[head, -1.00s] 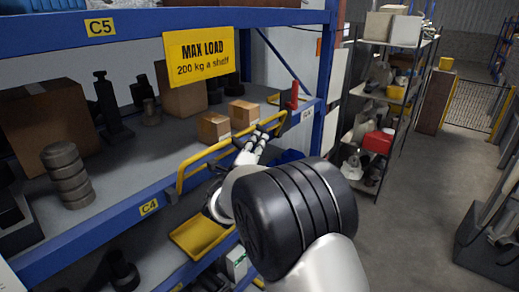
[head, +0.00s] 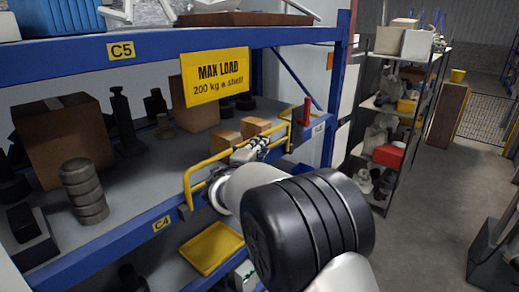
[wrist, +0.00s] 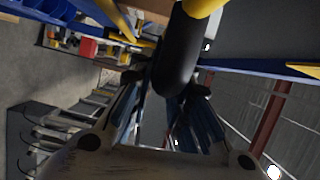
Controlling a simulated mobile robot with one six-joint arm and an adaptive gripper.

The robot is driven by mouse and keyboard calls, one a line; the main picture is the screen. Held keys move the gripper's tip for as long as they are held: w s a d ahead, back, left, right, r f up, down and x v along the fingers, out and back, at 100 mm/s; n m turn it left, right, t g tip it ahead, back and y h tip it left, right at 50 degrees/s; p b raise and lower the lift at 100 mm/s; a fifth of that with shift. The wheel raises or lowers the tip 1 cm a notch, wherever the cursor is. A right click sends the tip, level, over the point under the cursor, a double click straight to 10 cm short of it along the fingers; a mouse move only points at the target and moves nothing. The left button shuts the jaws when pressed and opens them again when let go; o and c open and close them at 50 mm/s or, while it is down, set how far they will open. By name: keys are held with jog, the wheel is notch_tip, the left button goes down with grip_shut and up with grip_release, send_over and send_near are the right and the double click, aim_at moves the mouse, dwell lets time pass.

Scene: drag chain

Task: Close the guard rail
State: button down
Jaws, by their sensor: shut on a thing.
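The yellow tubular guard rail (head: 207,164) runs along the front edge of the middle shelf. Its right end stands beside a red upright piece (head: 306,112) near the rack post. My gripper (head: 262,147) is at the middle of the rail, and my wrist and arm cover part of it. In the wrist view, a black rounded grip (wrist: 176,55) with yellow tube at its upper end lies between my fingers (wrist: 172,100), which are shut on it. Whether the rail's right end touches the red piece cannot be told.
Two small cartons (head: 256,127) sit just behind the rail. Dark metal parts and a large carton (head: 62,140) stand on the same shelf (head: 130,190). A yellow tray (head: 211,248) is below.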

jog(key=shift+a+r+t, duration=0.1)
jog(key=shift+r+t, duration=0.2)
jog(key=shift+r, duration=0.4)
jog(key=c, duration=1.7)
grip_release()
jog(key=shift+w, duration=0.1)
jog(key=shift+o, duration=1.1)
jog(key=shift+a+f, duration=0.1)
jog(key=shift+f, duration=0.25)
jog(key=v, duration=1.2)
